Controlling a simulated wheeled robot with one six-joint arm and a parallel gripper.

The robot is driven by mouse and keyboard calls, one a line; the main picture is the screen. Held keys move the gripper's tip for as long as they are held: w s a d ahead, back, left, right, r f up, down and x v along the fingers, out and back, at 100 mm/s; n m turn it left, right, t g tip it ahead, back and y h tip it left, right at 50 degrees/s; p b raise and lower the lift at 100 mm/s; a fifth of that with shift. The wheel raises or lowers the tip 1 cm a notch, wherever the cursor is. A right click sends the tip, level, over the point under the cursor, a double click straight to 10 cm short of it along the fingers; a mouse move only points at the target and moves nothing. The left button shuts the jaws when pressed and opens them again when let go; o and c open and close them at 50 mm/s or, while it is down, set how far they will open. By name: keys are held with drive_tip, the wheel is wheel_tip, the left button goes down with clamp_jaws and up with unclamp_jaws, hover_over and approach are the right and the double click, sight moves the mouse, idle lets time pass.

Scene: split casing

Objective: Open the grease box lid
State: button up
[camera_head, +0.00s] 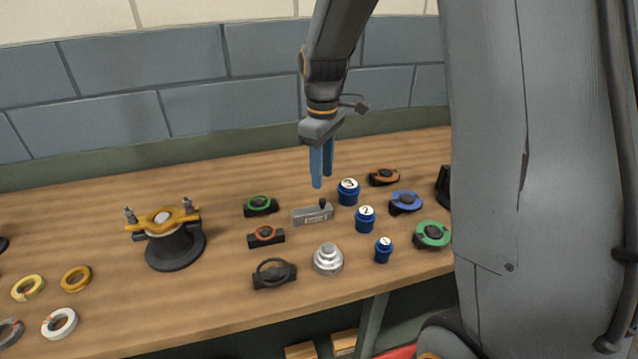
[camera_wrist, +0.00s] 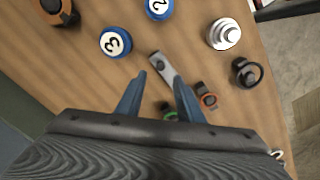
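The grease box (camera_head: 311,217) is a small grey metal box with a label on its front and a black knob (camera_head: 322,203) on top towards its right end. It stands on the wooden bench, and its lid looks shut. In the wrist view the grease box (camera_wrist: 168,75) lies just beyond the fingertips, partly between them. My gripper (camera_head: 323,181) points down above and behind the box, apart from it. Its two blue fingers are spread with nothing between them, as the wrist view (camera_wrist: 160,76) shows.
Blue numbered pots (camera_head: 348,193) stand right of the box. Black holders with a green ring (camera_head: 261,204) and an orange ring (camera_head: 265,235) are on its left. A stepped silver part (camera_head: 328,259) is in front. A yellow-clamped black fixture (camera_head: 172,240) stands further left.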

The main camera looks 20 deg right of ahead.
sight(323, 200)
wheel_tip(323, 200, down, 7)
drive_tip(key=shift+s+f+p, duration=0.1)
drive_tip(key=shift+f+p, duration=0.05)
drive_tip(key=shift+p, duration=0.7)
clamp_jaws()
